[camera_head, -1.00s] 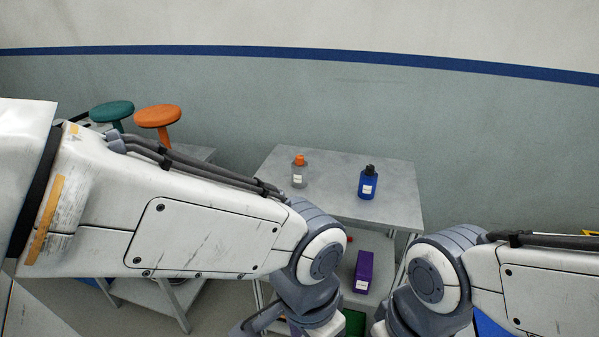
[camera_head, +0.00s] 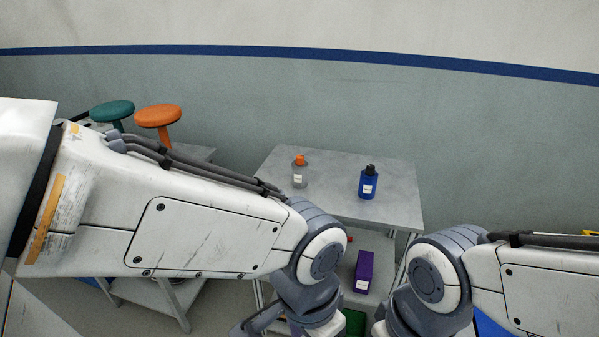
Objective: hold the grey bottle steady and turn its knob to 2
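The grey bottle (camera_head: 299,180) stands upright on the top of the grey table, toward its left side. It has an orange knob (camera_head: 300,160) on top and a white label on its front. The knob's marks are too small to read. My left arm reaches in from the left, below and in front of the bottle, and bends down at the lower middle. My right arm comes in from the right and also bends down. Both grippers are below the picture's edge or hidden. Nothing touches the bottle.
A blue bottle (camera_head: 368,183) with a black top stands to the right on the same table (camera_head: 333,168). A purple box (camera_head: 363,272) is on the lower shelf. Orange (camera_head: 157,115) and teal (camera_head: 112,110) stools stand at the left. The tabletop between the bottles is clear.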

